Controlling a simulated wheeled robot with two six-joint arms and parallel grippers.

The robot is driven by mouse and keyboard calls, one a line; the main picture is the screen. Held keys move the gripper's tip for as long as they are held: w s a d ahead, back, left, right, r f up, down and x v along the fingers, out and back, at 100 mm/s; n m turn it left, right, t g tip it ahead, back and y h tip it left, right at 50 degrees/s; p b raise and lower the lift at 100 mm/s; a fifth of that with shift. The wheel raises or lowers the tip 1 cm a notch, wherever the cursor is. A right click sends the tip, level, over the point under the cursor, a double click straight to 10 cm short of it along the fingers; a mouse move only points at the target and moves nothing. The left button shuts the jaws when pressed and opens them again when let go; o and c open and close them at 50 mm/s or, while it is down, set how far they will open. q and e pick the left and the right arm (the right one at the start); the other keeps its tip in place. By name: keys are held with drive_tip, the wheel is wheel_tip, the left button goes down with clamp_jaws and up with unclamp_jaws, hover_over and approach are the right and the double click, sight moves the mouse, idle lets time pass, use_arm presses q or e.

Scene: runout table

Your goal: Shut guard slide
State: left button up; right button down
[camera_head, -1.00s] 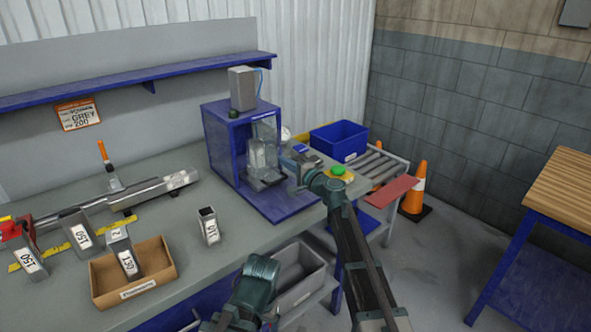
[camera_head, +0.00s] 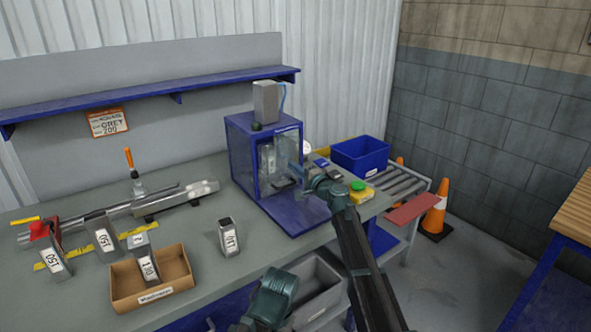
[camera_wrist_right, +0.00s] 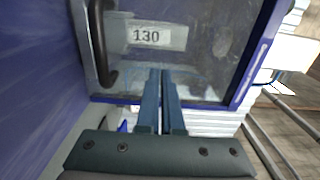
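The guard slide (camera_head: 290,147) is a clear panel with a blue edge at the front of the blue machine housing (camera_head: 241,165). In the right wrist view the clear panel (camera_wrist_right: 205,50) fills the upper middle, with a black bar handle (camera_wrist_right: 101,45) at its left. A part labelled 130 (camera_wrist_right: 150,36) shows behind it. My right gripper (camera_head: 297,168) is at the panel's right side; in the wrist view its fingers (camera_wrist_right: 162,75) are nearly together with nothing seen between them, right of the handle. Contact with the panel cannot be told.
A green button on a yellow box (camera_head: 358,190) sits right of the housing, close to my right arm. A blue bin (camera_head: 360,153) and rollers (camera_head: 393,182) lie beyond. A cardboard box (camera_head: 180,280) and several metal tubes occupy the bench's left. An orange cone (camera_head: 436,214) stands on the floor.

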drive_tip(key=shift+w+a, duration=0.15)
drive_tip(key=shift+w, duration=0.15)
drive_tip(key=shift+s+d, duration=0.2)
drive_tip(key=shift+s, duration=0.25)
use_arm(q)
drive_tip(key=shift+d, duration=0.35)
use_arm(e)
drive_tip(key=v, duration=1.3)
drive_tip(key=shift+s+d, duration=0.25)
drive_tip(key=shift+d, duration=0.05)
